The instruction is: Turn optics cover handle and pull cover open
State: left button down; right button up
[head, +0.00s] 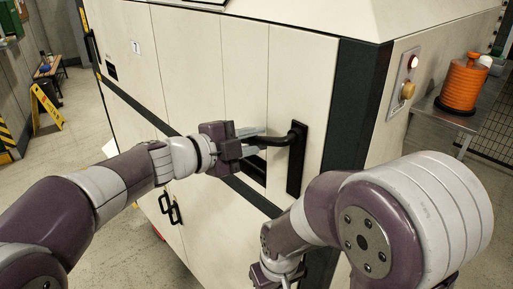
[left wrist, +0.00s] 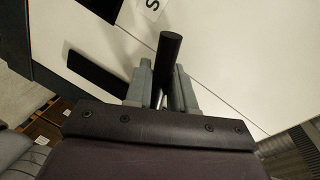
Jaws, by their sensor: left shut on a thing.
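The optics cover is a cream panel (head: 247,70) on the front of a large machine, flush with its neighbours. Its black handle (head: 282,141) stands out from a tall black plate (head: 296,175) near the machine's corner and points left, roughly level. My left gripper (head: 262,138) is shut on the handle's free end. In the left wrist view the dark bar of the handle (left wrist: 170,50) runs between the two grey fingers. My right gripper (head: 276,272) is low in the head view, away from the handle, partly cut off and hidden by my arm; its jaws are unclear.
A dark rectangle (head: 254,172) lies below the handle. A side panel with a lit button and orange knob (head: 407,90) is at right. An orange container (head: 463,84) stands on a metal shelf. A yellow floor sign (head: 46,107) is far left. Open floor lies left of the machine.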

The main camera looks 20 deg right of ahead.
pick_arm(q)
jog(key=shift+w+r+m, duration=0.2)
jog(key=shift+r+m, duration=0.45)
jog(key=shift+m, duration=0.05)
